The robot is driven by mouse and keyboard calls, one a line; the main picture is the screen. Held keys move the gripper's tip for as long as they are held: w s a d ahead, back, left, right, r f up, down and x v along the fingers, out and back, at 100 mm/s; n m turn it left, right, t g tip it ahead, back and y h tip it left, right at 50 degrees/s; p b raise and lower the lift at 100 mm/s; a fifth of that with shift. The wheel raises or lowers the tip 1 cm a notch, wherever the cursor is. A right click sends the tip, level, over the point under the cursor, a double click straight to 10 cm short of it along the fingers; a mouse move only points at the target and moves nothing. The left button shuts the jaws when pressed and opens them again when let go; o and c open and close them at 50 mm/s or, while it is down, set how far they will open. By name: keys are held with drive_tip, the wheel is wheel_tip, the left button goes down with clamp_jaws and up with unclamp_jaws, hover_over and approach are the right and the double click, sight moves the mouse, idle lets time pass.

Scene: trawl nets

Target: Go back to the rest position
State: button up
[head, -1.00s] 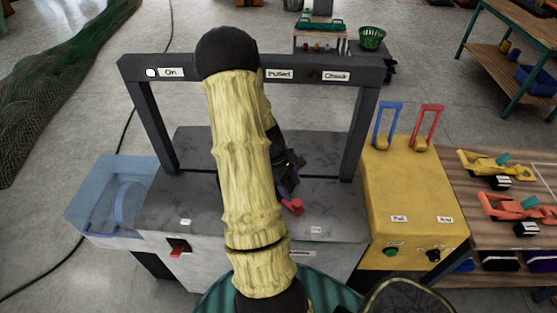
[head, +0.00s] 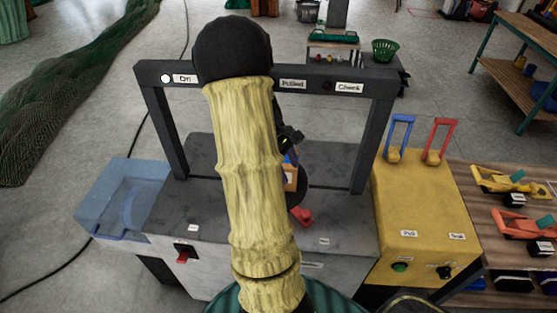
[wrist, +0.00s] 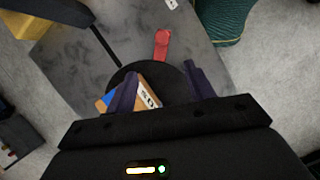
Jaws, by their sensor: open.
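My gripper (wrist: 160,90) is open in the wrist view, its two dark fingers apart. In the head view my arm hides most of it, and only a dark part (head: 290,140) shows to the arm's right. A small orange block with a white label and a blue patch (wrist: 150,97) sits on a dark round disc (wrist: 125,75), partly behind one finger. I cannot tell whether that finger touches it. The block (head: 290,179) also shows in the head view beside my arm, on the grey machine (head: 345,225).
A dark frame (head: 360,130) with labelled lamps stands over the machine, close around my arm. A red lever (head: 302,217) is in front of the disc. A yellow box (head: 420,210) with blue and red handles is at right, a clear blue bin (head: 120,195) at left.

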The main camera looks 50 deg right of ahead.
drive_tip(key=w+a+r+t, duration=0.15)
drive_tip(key=w+a, duration=0.25)
drive_tip(key=a, duration=0.4)
drive_tip(key=w+a+r+t, duration=0.15)
drive_tip(key=w+a, duration=0.25)
drive_tip(key=a, duration=0.5)
drive_tip(key=s+a+m+t, duration=0.1)
drive_tip(key=a+t, duration=0.3)
drive_tip(key=a, duration=1.2)
drive_tip(key=shift+s+a+r+m+y, duration=0.35)
drive_tip(key=shift+a+m+y, duration=0.05)
drive_tip(key=shift+m, duration=0.1)
drive_tip(key=shift+d, duration=0.1)
